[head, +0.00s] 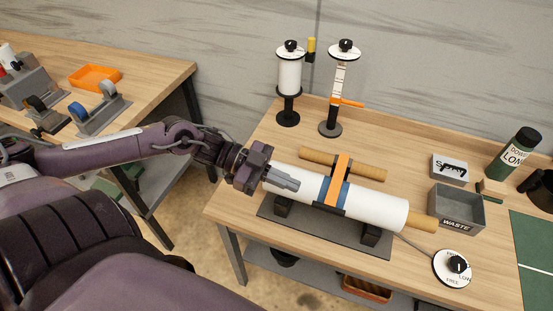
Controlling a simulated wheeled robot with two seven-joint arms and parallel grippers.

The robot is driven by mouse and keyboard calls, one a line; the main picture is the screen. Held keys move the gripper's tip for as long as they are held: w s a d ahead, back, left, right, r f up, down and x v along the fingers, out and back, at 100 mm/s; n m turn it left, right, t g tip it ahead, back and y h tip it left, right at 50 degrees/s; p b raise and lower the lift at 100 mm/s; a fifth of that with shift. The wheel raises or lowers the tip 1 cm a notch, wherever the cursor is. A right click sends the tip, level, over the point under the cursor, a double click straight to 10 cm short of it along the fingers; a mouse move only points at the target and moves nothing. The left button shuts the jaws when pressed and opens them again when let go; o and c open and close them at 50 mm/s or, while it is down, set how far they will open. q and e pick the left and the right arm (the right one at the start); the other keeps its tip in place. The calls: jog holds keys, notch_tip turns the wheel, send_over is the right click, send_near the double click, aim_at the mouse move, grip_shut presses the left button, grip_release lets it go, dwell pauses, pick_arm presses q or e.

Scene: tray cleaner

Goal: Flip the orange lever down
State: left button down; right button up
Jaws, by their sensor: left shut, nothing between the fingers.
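An orange lever (350,102) sticks out to the right, near level, from the upright stand (331,125) at the back of the table. A wider orange bar (338,180) lies across the white roll (378,210) in front, beside a blue band (325,188); which orange part is the task's lever I cannot tell for certain. My left gripper (296,184) is shut and empty. Its fingers are over the left end of the white roll, left of the orange bar; whether they touch the roll I cannot tell. My right gripper is not in view.
A second stand with a white cylinder (289,77) is at the back left. A brown tube (370,171) lies behind the roll. The grey waste bin (440,207), a labelled box (449,167) and a round dial (453,281) are at right. The table's front-left corner is clear.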

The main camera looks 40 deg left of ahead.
pick_arm(q)
jog(key=shift+p+v, duration=0.3)
jog(key=shift+v, duration=0.95)
